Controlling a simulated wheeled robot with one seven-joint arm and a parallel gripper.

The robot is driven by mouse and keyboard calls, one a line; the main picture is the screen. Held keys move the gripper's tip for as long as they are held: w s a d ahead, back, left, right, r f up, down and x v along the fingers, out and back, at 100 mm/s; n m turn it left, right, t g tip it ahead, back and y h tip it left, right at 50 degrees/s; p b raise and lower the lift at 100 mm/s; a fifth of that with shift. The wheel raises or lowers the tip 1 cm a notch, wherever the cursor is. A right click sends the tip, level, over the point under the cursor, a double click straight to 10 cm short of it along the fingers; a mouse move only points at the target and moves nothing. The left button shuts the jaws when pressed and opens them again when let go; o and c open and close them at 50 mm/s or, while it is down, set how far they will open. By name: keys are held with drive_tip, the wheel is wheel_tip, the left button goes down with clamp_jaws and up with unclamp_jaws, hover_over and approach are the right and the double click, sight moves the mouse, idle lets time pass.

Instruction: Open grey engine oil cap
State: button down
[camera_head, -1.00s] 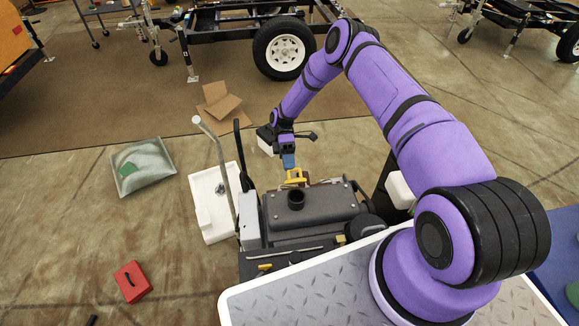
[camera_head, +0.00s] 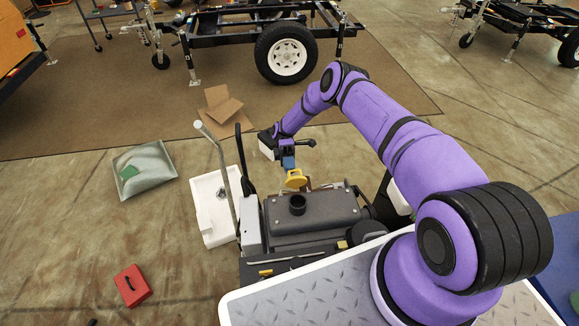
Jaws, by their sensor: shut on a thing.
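The light tower's engine unit has a dark grey housing (camera_head: 325,213), low in the middle of the view. A black round neck (camera_head: 297,204) stands up from its top; it looks hollow. My gripper (camera_head: 291,168) points down just behind this neck. It is shut on a yellow, rounded, cap-like piece (camera_head: 296,179), which is close above the back edge of the housing. Whether that piece touches anything below is too small to tell. I cannot make out a cap that is clearly grey; the area behind the housing is partly hidden.
A bent grey pole (camera_head: 218,165) and a white tray (camera_head: 211,225) are left of the engine. A red box (camera_head: 132,285), a grey-green bag (camera_head: 142,171) and an open cardboard box (camera_head: 220,107) lie on the floor. A trailer wheel (camera_head: 286,53) is farther back.

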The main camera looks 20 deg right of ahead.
drive_tip(key=c, duration=1.2)
unclamp_jaws()
drive_tip(key=shift+r, duration=0.1)
drive_tip(key=s+r, duration=0.1)
drive_tip(key=s, duration=0.4)
drive_tip(key=s+r, duration=0.2)
drive_tip(key=s, duration=0.3)
drive_tip(key=s+r, duration=0.1)
drive_tip(key=s, duration=0.5)
drive_tip(key=shift+r, duration=0.35)
drive_tip(key=shift+r, duration=0.1)
